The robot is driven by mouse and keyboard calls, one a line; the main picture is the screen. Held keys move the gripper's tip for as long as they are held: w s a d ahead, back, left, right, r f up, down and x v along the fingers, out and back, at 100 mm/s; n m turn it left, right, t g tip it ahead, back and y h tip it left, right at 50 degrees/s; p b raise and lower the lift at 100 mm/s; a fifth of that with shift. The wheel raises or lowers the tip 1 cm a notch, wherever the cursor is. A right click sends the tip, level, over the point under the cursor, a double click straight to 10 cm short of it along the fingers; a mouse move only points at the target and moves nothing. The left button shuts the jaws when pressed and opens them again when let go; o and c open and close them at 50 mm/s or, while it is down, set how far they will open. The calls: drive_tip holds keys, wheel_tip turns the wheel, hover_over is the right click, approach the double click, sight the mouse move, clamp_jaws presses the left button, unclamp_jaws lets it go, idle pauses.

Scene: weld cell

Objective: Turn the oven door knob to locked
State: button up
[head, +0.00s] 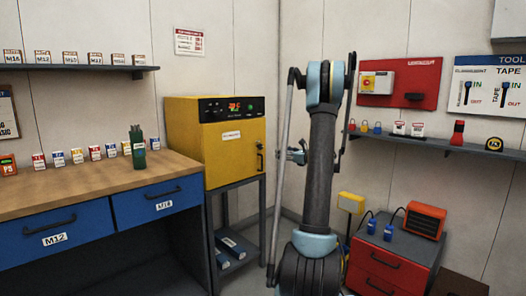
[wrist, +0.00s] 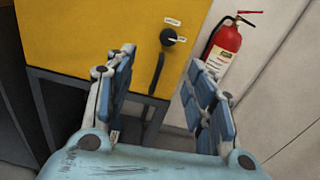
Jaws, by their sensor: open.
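The yellow oven (head: 232,155) stands on a dark stand in the back corner. Its door knob (head: 259,145) is small in the head view. In the wrist view the round black knob (wrist: 168,37) sits on the yellow door, with one small white label above it and another at its right. I cannot tell which way the knob points. A dark door handle (wrist: 156,73) hangs below it. My gripper (wrist: 162,62) is open and empty, its blue-padded fingers short of the door and apart from the knob. In the head view my arm partly hides the gripper.
A red fire extinguisher (wrist: 222,47) stands right of the oven in the wrist view. A wooden bench (head: 100,184) with blue drawers is at left. A red cabinet (head: 382,262) stands right of my arm, below a wall shelf (head: 440,141).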

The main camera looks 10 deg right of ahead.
drive_tip(key=w+d, duration=0.1)
approach(261, 146)
drive_tip(key=shift+m+t, duration=0.3)
drive_tip(key=shift+m, duration=0.1)
drive_tip(key=x, duration=0.8)
drive_tip(key=shift+w+f, duration=0.15)
drive_tip(key=shift+f, duration=0.2)
drive_tip(key=shift+c, duration=0.6)
drive_tip(key=c, duration=0.9)
